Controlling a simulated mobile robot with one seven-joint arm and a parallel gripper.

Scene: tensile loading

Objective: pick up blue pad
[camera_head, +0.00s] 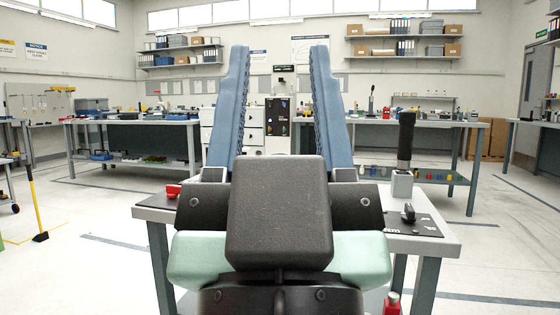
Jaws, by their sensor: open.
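My gripper (280,62) fills the middle of the view. Its two long blue fingers stand wide apart, with ridged inner faces and nothing seen between them. My dark, bulky wrist and pale green arm parts are in front of the grey worktable (150,213) and hide most of its top. I cannot make out a separate blue pad. If one lies on the hidden part of the table, it does not show.
On the table's right, a black handle (406,138) stands in a grey block (402,184), near a small dark item (408,212). A red item (173,191) is on the left. Benches (195,122) line the back. A yellow-handled tool (35,205) stands far left.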

